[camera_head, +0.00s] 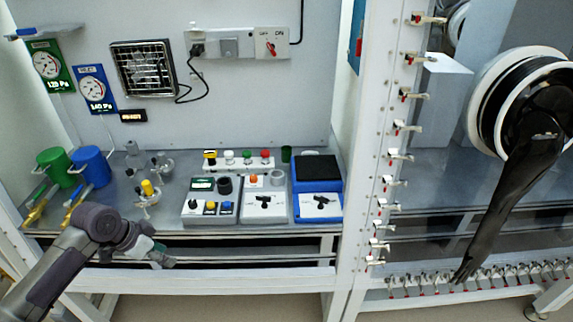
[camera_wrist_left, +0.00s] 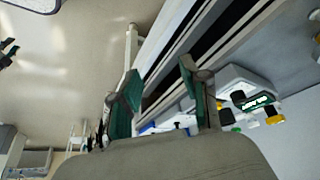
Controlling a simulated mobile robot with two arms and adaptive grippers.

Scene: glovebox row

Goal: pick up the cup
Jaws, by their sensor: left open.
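A small dark green cup (camera_head: 286,154) stands upright at the back of the bench, just left of the blue box with the black top. It is small in the head view, and I do not make it out in the left wrist view. My left gripper (camera_head: 163,260) is at the bench's front edge, left of and well in front of the cup. In the left wrist view the two green-padded fingers of my left gripper (camera_wrist_left: 163,110) are apart, with nothing held between them. My right gripper is not in view.
Instrument boxes with knobs (camera_head: 210,202) and the blue box (camera_head: 317,174) stand in front of and beside the cup. A strip of coloured buttons (camera_head: 238,160) lies left of it. A white post (camera_head: 361,150) rises at right.

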